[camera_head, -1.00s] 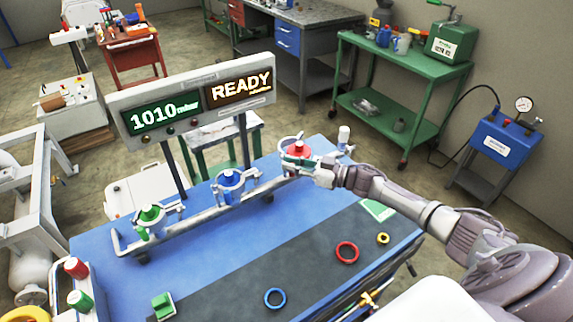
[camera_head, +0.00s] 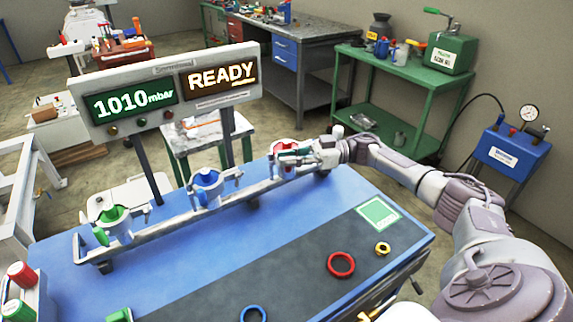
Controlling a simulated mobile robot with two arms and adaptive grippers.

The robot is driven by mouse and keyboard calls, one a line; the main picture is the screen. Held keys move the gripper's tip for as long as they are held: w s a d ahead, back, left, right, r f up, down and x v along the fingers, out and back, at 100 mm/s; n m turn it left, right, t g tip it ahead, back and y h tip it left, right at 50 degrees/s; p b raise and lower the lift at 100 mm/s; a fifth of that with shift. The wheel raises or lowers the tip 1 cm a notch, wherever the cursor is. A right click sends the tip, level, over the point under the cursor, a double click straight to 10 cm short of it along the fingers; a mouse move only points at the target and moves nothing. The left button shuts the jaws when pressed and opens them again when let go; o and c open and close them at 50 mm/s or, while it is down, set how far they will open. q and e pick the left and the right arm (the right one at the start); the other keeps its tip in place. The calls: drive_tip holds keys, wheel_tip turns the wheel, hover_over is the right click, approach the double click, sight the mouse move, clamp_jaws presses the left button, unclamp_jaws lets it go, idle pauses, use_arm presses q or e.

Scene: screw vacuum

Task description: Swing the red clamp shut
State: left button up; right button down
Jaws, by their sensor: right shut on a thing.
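The red clamp (camera_head: 284,147) is at the right end of the pipe rail (camera_head: 185,215) on the blue bench. My right gripper (camera_head: 308,157) comes in from the right and is shut at the clamp's right side, in front of its fitting. The fingers hide part of the clamp, so how far it is swung cannot be told. The blue clamp (camera_head: 208,182) is at the middle of the rail and the green clamp (camera_head: 113,218) at the left end. My left gripper is not in view.
A display panel (camera_head: 130,75) reading 1010 mbar and READY stands behind the rail. A red ring (camera_head: 341,264), a yellow ring (camera_head: 382,248) and a blue ring (camera_head: 253,314) lie on the dark mat (camera_head: 285,275).

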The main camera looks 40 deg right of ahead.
idle(0.3)
drive_tip(key=c, duration=1.1)
unclamp_jaws()
drive_tip(key=shift+d, duration=0.1)
drive_tip(key=v, duration=1.2)
